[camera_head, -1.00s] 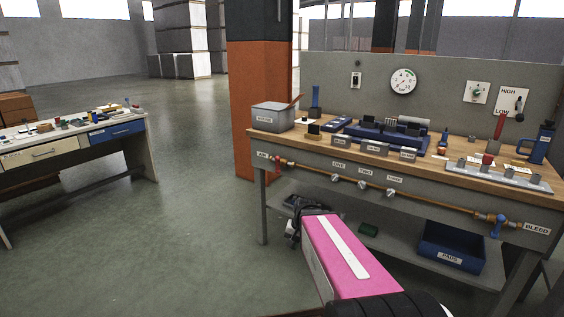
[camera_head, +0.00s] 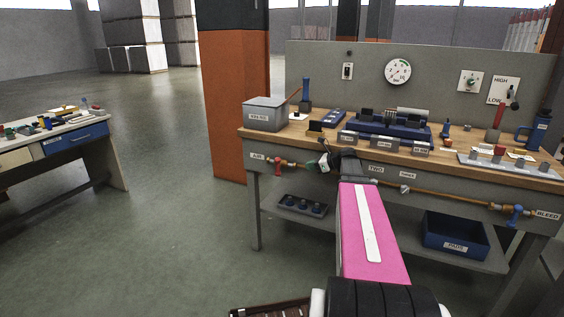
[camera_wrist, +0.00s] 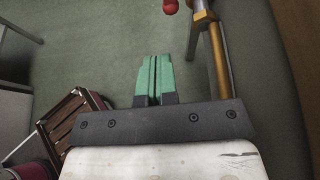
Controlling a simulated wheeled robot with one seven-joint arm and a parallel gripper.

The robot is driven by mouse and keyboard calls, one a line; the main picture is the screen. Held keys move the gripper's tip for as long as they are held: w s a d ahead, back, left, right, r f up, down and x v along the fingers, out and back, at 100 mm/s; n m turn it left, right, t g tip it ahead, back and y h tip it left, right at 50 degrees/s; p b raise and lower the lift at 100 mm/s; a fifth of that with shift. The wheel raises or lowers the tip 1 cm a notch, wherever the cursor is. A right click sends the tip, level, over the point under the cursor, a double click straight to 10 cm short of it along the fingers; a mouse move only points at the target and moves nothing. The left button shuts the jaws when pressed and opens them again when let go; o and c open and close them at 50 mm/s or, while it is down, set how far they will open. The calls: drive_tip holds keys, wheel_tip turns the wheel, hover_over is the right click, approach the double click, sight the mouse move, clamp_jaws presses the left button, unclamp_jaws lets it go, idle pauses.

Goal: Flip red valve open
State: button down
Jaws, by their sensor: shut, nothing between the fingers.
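The red valve (camera_head: 277,164) sits at the left end of the brass pipe on the bench front, beside the AIR label. In the wrist view, a red rounded part of it (camera_wrist: 170,6) shows at the top edge, beyond my fingertips and apart from them. My gripper (camera_head: 324,163) is in front of the bench's front panel, to the right of the red valve. In the wrist view its green fingers (camera_wrist: 155,72) are pressed together with nothing between them. The exact gap to the valve is hard to judge.
The brass pipe (camera_wrist: 218,55) runs along the right in the wrist view. A blue-handled valve (camera_head: 515,214) is at the pipe's right end. A wooden crate (camera_wrist: 68,118) stands on the floor at lower left.

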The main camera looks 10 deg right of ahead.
drive_tip(key=shift+w+d+r+m, duration=0.3)
drive_tip(key=shift+w+d+r, duration=0.05)
drive_tip(key=shift+r, duration=0.05)
drive_tip(key=shift+a+f, duration=0.1)
approach(279, 164)
wheel_tip(279, 164, down, 4)
drive_tip(key=a, duration=0.2)
drive_tip(key=w+a, duration=0.1)
drive_tip(key=w+a+r, duration=0.1)
drive_tip(key=shift+w, duration=0.3)
drive_tip(key=shift+w+a+r, duration=0.3)
drive_tip(key=shift+a, duration=0.15)
